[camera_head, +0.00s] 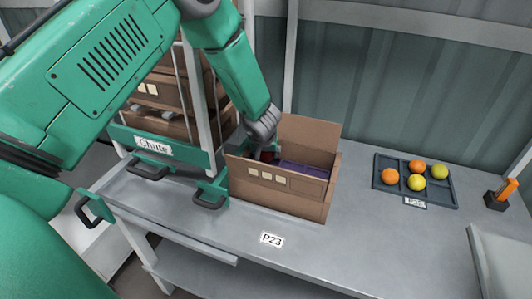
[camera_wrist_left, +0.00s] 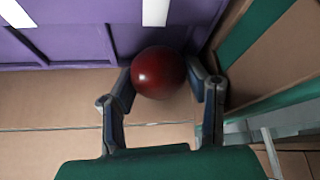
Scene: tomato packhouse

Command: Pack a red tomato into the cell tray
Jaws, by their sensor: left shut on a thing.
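A dark red tomato (camera_wrist_left: 158,72) sits between the two fingers of my left gripper (camera_wrist_left: 165,92) in the left wrist view. The gripper is shut on it. In the head view my left gripper (camera_head: 264,150) reaches down into an open cardboard box (camera_head: 273,192), and only a little dark red shows there. Purple material (camera_head: 303,169) lies in the box and lies close to the tomato in the wrist view. The dark cell tray (camera_head: 437,193) stands on the table to the right, with orange and yellow tomatoes in several cells. My right gripper is not in view.
A rack marked "Chute" (camera_head: 153,143) with more boxes stands left of the box. A label "P23" (camera_head: 272,239) lies on the grey table. A dark holder with an orange-handled tool (camera_head: 507,189) stands at right. The table between box and tray is clear.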

